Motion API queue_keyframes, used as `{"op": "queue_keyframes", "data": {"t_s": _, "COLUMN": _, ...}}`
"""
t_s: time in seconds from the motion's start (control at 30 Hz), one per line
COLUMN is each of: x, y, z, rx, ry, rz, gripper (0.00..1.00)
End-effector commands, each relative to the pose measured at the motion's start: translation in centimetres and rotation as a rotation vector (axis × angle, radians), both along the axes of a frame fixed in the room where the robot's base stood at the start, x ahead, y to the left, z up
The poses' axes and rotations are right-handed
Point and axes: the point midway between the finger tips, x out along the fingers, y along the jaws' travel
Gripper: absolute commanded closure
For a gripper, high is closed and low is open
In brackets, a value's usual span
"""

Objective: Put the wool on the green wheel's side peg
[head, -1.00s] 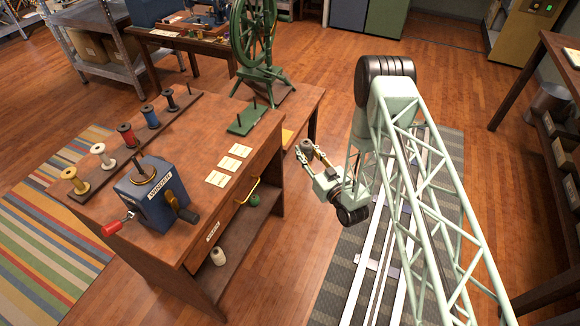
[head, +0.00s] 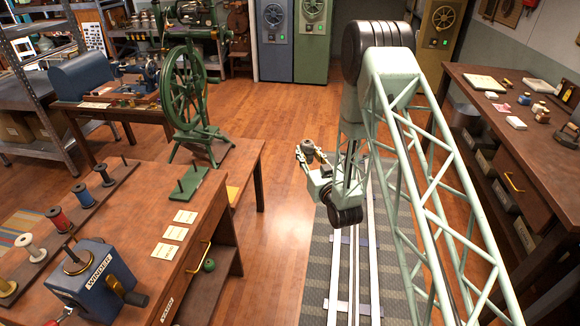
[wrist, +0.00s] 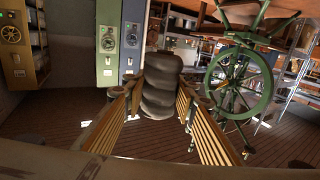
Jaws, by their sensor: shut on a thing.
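My gripper (head: 312,160) is shut on a dark grey, lumpy bundle, the wool (head: 307,146). In the wrist view the wool (wrist: 160,88) stands upright between the two slatted fingers. It is held in the air over the floor, right of the wooden tables. The green wheel (head: 187,90) stands on a low wooden table left of my gripper, apart from it. In the wrist view the wheel (wrist: 238,85) is right of the wool. A small green board with upright pegs (head: 188,185) lies in front of the wheel. I cannot tell which peg is the side peg.
A blue winder (head: 95,282) and a rack of coloured spools (head: 70,215) are on the near left table, with paper cards (head: 175,233). A workbench (head: 500,130) with small items stands at the right. Floor between is clear.

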Motion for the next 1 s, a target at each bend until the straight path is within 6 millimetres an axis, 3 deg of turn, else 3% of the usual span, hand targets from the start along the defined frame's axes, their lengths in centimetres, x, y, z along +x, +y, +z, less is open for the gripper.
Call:
{"op": "queue_keyframes", "data": {"t_s": 0.33, "x": 1.0, "y": -8.1, "z": 6.9, "rx": 0.001, "ry": -0.003, "rz": -0.141, "gripper": 0.81}}
{"op": "queue_keyframes", "data": {"t_s": 0.7, "x": 0.5, "y": -16.4, "z": 13.5, "rx": 0.001, "ry": -0.003, "rz": -0.284, "gripper": 0.81}}
{"op": "queue_keyframes", "data": {"t_s": 1.0, "x": -0.4, "y": -20.7, "z": 16.7, "rx": 0.0, "ry": -0.001, "rz": -0.36, "gripper": 0.81}}
